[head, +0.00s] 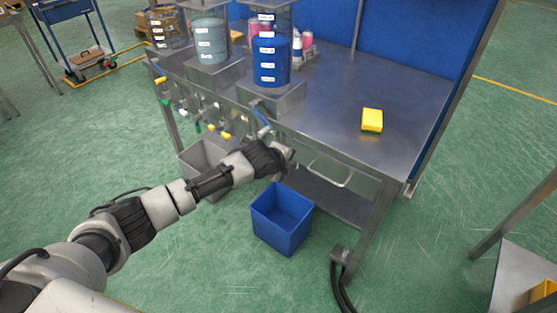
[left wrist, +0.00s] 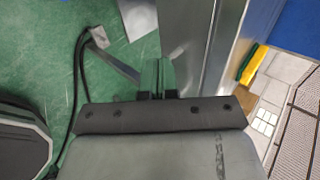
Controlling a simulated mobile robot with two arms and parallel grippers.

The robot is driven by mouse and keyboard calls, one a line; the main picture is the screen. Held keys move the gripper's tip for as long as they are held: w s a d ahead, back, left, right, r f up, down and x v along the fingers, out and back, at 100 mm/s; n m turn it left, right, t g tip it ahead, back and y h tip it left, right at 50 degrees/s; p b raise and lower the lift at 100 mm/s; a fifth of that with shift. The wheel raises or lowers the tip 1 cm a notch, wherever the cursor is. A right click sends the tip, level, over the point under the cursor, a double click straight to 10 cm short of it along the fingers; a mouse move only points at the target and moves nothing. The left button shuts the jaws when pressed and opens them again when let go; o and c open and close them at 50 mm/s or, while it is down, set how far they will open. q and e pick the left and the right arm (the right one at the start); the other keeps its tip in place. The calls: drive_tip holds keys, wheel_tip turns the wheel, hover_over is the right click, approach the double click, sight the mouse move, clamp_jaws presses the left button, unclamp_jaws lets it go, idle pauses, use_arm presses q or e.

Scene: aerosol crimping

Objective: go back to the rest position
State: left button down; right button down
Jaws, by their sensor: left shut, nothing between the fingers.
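My left arm reaches in from the lower left in the head view. Its hand (head: 284,154) is at the front edge of the steel workbench (head: 330,100), in front of the valves and above the blue bin (head: 282,217). The fingers can hardly be made out there. My right gripper is in neither view.
Clear cylindrical tanks and a blue-filled tank (head: 271,62) stand on the bench, with valves along its front. A yellow sponge (head: 372,120) lies at the right. A grey bin (head: 203,158) is under the valves. Cables hang by the right leg.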

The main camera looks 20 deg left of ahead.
use_arm(q)
drive_tip(key=v, duration=0.5)
drive_tip(key=shift+a, duration=0.1)
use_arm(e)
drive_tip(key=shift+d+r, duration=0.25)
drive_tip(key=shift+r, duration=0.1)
use_arm(q)
drive_tip(key=shift+s+f, duration=0.1)
drive_tip(key=shift+f, duration=0.05)
